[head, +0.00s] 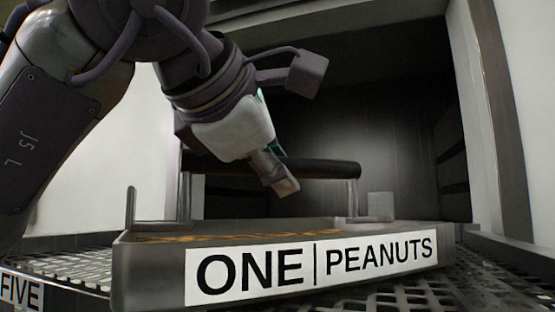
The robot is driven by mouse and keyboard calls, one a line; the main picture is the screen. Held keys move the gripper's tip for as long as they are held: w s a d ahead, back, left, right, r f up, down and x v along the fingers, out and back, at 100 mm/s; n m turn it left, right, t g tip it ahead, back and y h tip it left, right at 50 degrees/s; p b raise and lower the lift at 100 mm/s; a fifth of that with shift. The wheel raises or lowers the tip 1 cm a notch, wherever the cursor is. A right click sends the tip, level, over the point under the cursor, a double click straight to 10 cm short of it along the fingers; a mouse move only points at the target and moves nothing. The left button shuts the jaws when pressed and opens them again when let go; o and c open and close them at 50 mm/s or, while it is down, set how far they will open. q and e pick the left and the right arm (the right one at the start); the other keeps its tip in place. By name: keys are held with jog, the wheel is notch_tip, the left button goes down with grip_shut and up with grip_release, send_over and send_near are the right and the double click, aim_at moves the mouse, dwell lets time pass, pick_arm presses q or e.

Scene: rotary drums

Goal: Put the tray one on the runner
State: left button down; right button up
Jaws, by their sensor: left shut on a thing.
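Tray one (150,272) is a shallow grey metal tray in the lower middle of the head view. Its white front label (310,268) reads "ONE | PEANUTS". Some orange-brown contents show just above its front rim. A dark bar handle (325,169) on metal posts crosses above the tray. My left gripper (282,181) comes down from the upper left and is shut on this handle, with its fingertip in front of the bar. The tray is over perforated metal; whether it touches it is unclear. I cannot identify the runner. My right gripper is not in view.
A dark, box-like opening (400,130) with side rails (452,143) lies behind the tray. A pale frame (485,130) borders it on the right. Perforated metal (490,283) extends on both sides of the tray. A label reading "FIVE" (20,290) shows at lower left.

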pick_arm(q)
jog(key=shift+r, duration=0.1)
jog(key=c, duration=1.4)
grip_release()
jog(key=shift+f, duration=0.25)
jog(key=shift+c, duration=0.2)
jog(key=o, duration=0.4)
jog(key=shift+o, duration=0.2)
jog(key=shift+r, duration=0.1)
jog(key=shift+r, duration=0.15)
jog(key=b+v, duration=0.2)
jog(key=v, duration=1)
jog(key=shift+b, duration=0.35)
